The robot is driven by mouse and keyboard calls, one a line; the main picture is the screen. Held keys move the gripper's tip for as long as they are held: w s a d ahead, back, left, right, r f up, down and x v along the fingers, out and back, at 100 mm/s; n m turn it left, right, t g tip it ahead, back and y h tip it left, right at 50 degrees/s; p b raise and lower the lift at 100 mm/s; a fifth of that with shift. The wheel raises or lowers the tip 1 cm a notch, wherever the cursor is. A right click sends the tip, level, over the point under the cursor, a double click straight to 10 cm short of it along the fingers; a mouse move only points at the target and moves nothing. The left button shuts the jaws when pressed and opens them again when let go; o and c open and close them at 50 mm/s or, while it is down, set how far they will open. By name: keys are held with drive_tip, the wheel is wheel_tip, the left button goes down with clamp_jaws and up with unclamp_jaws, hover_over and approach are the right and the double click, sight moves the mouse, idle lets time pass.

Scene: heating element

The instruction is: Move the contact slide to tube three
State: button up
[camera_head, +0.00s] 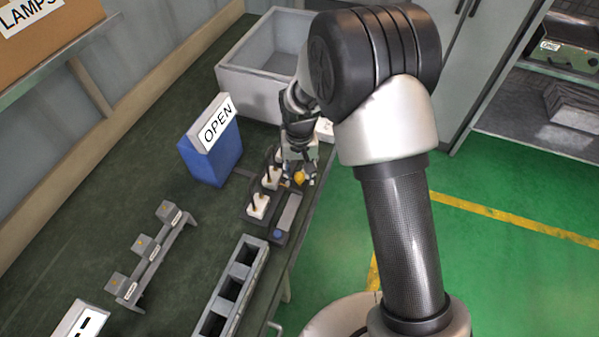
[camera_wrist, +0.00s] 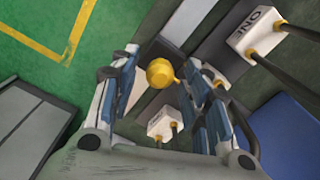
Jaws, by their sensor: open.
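A round yellow knob (camera_head: 299,178), likely the contact slide's handle, sits at the right side of the tube fixture on the bench. In the wrist view the knob (camera_wrist: 160,72) lies between the fingers of my gripper (camera_wrist: 158,75), which is open; I cannot tell whether they touch it. In the head view my gripper (camera_head: 300,176) hangs over the far part of the fixture. White blocks with dark rods stand in a row; the nearest block (camera_head: 257,206) is clear. One block (camera_wrist: 255,32) reads ONE in the wrist view. Tube three's label is not readable.
A blue box (camera_head: 215,150) with an OPEN sign stands left of the fixture. A blue button (camera_head: 277,233) is at the fixture's near end. A grey compartment tray (camera_head: 248,250), a rack of blocks (camera_head: 150,262) and a large grey bin (camera_head: 250,82) are also on the bench.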

clamp_jaws()
idle(0.4)
